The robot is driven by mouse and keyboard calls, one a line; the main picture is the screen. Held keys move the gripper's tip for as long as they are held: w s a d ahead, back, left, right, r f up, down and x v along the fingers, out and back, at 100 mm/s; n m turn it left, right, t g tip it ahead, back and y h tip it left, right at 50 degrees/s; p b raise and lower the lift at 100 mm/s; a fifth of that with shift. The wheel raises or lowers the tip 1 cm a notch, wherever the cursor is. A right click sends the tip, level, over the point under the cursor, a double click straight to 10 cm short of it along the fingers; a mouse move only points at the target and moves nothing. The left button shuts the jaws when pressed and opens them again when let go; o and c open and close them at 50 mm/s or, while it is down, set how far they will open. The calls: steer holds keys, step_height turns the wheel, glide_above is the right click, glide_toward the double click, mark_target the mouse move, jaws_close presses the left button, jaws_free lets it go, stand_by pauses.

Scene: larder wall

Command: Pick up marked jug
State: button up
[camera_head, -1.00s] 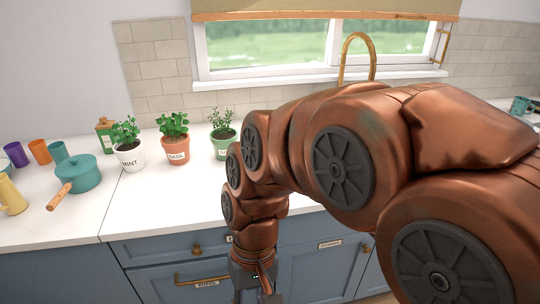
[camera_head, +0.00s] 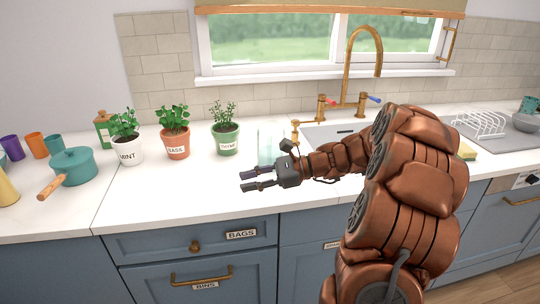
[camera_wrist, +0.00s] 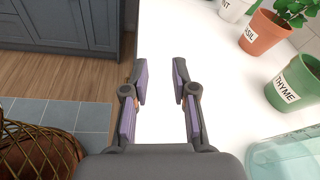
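A clear, pale-green glass vessel (camera_head: 271,136), which may be the marked jug, stands on the counter behind my gripper. It is partly hidden in the head view, and no markings can be read. In the wrist view the glass (camera_wrist: 288,158) shows at the lower right, cut off by the frame and outside my fingers. My gripper (camera_head: 243,181) is over the counter's front part, pointing left. In the wrist view the fingers (camera_wrist: 160,82) are apart with only white counter between them. A yellow vessel (camera_head: 7,191) is cut off at the head view's left edge.
Potted mint (camera_head: 126,148), basil (camera_head: 177,145) and thyme (camera_head: 226,139) stand left of the glass. A teal pot (camera_head: 73,166) is farther left. A brass tap (camera_head: 347,60) and sink are at right. Counter left of my gripper is clear.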

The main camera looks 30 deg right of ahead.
mark_target(269, 158)
steer(key=d+m+t, duration=0.2)
steer(key=d, duration=0.3)
steer(key=w+d+f+m+t+h+b, duration=0.1)
steer(key=d+t, duration=0.1)
steer(key=d, duration=0.3)
steer(key=d+m+t, duration=0.1)
steer(key=d+m, duration=0.1)
steer(key=d, duration=0.3)
steer(key=shift+w+f+m+t+h, duration=0.25)
steer(key=shift+f+m+t+h, duration=0.05)
steer(key=shift+f+t, duration=0.1)
steer(key=shift+w+d+r, duration=0.1)
steer(key=shift+w+d, duration=0.05)
steer(key=shift+r+x, duration=0.15)
steer(key=shift+x, duration=1.7)
steer(key=shift+r+x, duration=0.15)
steer(key=shift+x, duration=1.75)
steer(key=shift+d, duration=0.1)
jaws_close()
